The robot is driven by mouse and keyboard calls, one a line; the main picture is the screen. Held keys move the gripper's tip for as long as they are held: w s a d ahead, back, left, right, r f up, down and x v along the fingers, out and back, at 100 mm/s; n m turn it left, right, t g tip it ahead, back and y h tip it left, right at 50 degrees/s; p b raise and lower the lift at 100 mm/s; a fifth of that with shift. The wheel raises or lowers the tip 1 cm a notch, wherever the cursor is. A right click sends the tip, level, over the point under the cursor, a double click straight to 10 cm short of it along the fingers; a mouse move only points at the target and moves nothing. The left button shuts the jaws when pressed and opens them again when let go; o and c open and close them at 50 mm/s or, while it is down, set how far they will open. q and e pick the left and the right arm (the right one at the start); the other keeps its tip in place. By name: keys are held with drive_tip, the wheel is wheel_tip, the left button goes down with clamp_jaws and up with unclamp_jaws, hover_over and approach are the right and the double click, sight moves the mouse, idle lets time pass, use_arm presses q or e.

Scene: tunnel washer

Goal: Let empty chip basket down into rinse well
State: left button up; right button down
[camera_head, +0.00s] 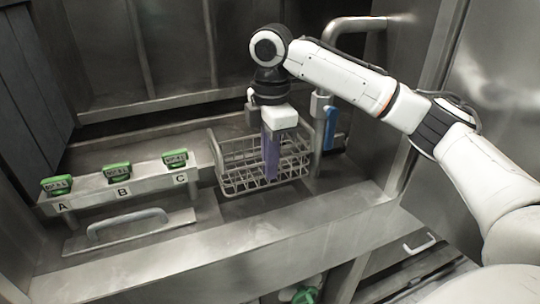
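The chip basket (237,165) is an empty grey wire basket in the middle of the view, over the sunken area right of the lettered ledge. A purple upright grip (271,155) stands at its near side. My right gripper (273,128) points down from above and is shut on the top of this grip; its fingertips are partly hidden. The basket looks roughly level. The rinse well's floor is hidden behind the basket and the front steel ledge, so I cannot tell whether the basket touches bottom. My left gripper is out of view.
A steel ledge (150,190) at left carries green-topped tags at A, B and C. A lid or plate with a bar handle (127,224) lies before it. A steel pipe (318,110) with a blue lever (330,128) stands close right of the basket. A wide front sill (215,258) runs across.

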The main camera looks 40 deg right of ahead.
drive_tip(key=shift+f, duration=4.8)
drive_tip(key=c, duration=1.9)
unclamp_jaws()
drive_tip(key=shift+f, duration=0.2)
drive_tip(key=shift+s+f, duration=0.1)
drive_tip(key=shift+s, duration=0.05)
drive_tip(key=r, duration=1.1)
drive_tip(key=shift+w, duration=0.2)
